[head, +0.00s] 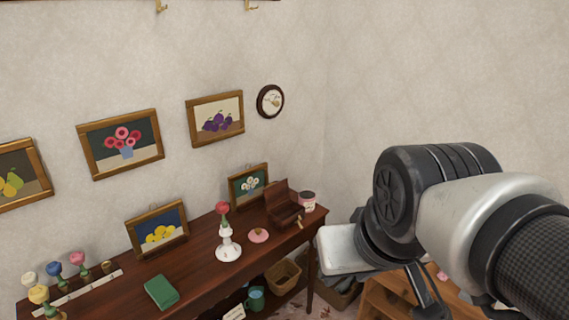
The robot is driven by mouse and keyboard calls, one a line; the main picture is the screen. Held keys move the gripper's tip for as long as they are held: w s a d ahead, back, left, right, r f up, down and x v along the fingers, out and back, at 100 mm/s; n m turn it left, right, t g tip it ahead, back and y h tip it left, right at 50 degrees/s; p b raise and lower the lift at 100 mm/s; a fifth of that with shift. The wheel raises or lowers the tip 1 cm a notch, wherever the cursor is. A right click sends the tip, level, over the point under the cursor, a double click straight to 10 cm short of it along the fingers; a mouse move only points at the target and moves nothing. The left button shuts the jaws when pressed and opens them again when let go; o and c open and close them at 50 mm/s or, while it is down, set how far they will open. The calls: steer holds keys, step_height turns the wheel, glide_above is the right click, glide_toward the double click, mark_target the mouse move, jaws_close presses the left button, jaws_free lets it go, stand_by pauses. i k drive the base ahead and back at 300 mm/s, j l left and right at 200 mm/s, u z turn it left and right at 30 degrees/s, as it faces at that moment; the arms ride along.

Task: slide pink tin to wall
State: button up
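A small pale pink tin (308,202) stands upright at the right end of the dark wooden table (200,262), near the back wall and the room corner. Its top looks dark; I cannot tell if it is open. A flat pink round piece with a small knob (258,236), like a lid, lies on the table further left, near the front edge. My gripper (425,295) is at the right, in front of and beyond the table's right end, apart from the tin. Its fingers are mostly hidden by my arm, so its opening is unclear.
A brown wooden box with raised lid (283,207) stands just left of the tin. A white stand with a red flower (228,243), framed pictures (158,232) and a green book (160,292) are further left. A basket (284,274) sits below; a wooden shelf (385,298) is at lower right.

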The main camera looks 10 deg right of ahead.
mark_target(307, 201)
steer(key=z, duration=0.2)
steer(key=i+l+z, duration=0.15)
steer(key=i, duration=0.55)
steer(key=i+z, duration=0.2)
steer(key=i, duration=0.55)
